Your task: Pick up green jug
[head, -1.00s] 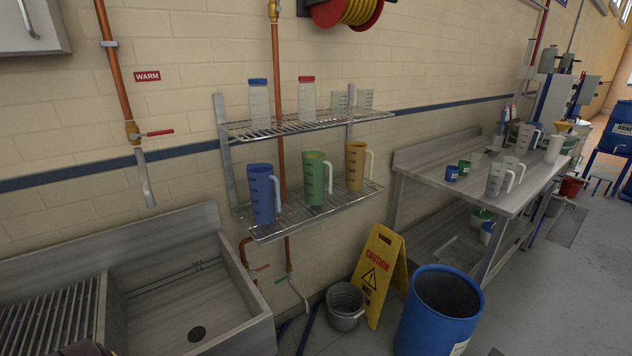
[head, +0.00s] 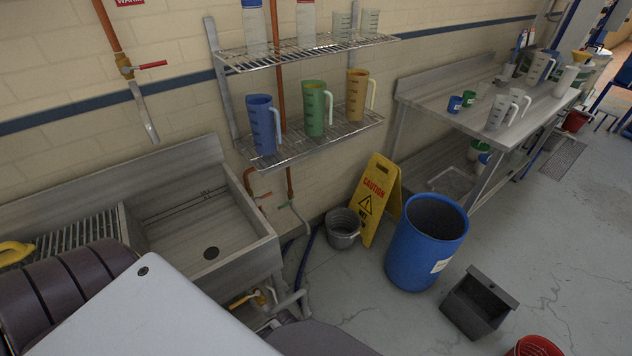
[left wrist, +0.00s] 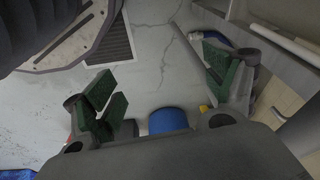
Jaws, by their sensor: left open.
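The green jug (head: 314,112) stands upright on the lower wire shelf (head: 300,146), its pale handle to the right. A blue jug (head: 262,127) stands to its left and an orange jug (head: 355,97) to its right, both apart from it. My left gripper (left wrist: 163,98) shows only in the left wrist view, its green-padded fingers wide apart with floor seen between them and nothing held. It is away from the green jug, which is not in that view. My right gripper is in neither view.
A steel sink (head: 202,222) lies below left of the shelf. A yellow caution sign (head: 377,195), a grey bucket (head: 343,228) and a blue barrel (head: 427,243) stand on the floor. A steel table (head: 440,118) is at right. An upper wire shelf (head: 300,49) hangs above the jugs.

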